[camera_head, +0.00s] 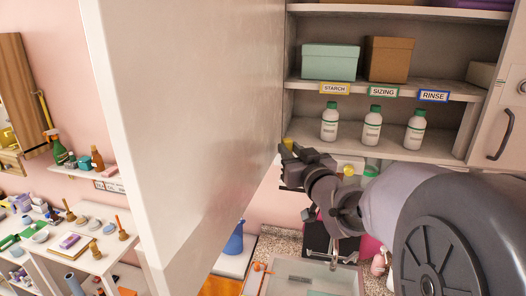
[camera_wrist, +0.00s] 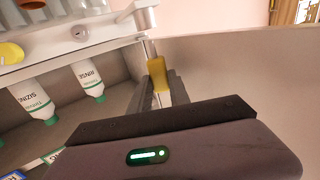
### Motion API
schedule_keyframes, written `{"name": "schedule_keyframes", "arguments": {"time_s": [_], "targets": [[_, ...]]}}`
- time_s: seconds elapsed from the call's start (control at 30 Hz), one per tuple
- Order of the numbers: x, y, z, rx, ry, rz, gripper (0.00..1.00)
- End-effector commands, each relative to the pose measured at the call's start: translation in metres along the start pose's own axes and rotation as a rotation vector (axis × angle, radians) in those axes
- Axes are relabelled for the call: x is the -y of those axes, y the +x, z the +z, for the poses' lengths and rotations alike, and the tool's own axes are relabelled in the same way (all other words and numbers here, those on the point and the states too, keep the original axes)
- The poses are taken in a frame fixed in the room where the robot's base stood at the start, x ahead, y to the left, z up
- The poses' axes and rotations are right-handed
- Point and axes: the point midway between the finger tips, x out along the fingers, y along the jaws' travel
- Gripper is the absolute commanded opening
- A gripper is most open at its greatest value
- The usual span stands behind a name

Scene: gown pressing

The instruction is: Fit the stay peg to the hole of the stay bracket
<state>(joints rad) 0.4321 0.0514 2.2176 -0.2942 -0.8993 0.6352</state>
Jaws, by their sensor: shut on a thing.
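A yellow grip on a thin metal rod, which looks like the stay peg, (camera_wrist: 158,72) is between my gripper's fingers (camera_wrist: 162,90) in the wrist view. My gripper is shut on it. The rod's far end points at a pale grey cylindrical fitting (camera_wrist: 145,17), possibly the stay bracket. I cannot tell whether the rod is in a hole there or only in front of it.
The cabinet shelf (camera_head: 400,90) holds a teal box (camera_head: 330,62) and a brown box (camera_head: 389,58). Several white bottles (camera_head: 371,128) stand below, under STARCH, SIZING and RINSE labels. The large door closes off the space left of my gripper. A sink (camera_head: 310,278) is below.

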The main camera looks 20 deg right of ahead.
Motion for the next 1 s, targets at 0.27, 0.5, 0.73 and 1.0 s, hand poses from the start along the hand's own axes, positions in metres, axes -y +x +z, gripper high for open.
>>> {"name": "schedule_keyframes", "arguments": {"time_s": [0.27, 0.5, 0.73, 1.0], "targets": [[0.0, -0.001, 0.001, -0.002, -0.002, -0.001, 0.0], [0.0, -0.001, 0.003, 0.0, -0.001, 0.0, 0.0], [0.0, -0.001, 0.01, 0.0, -0.001, 0.0, 0.0], [0.0, -0.001, 0.017, -0.001, 0.0, 0.0, 0.0]]}}
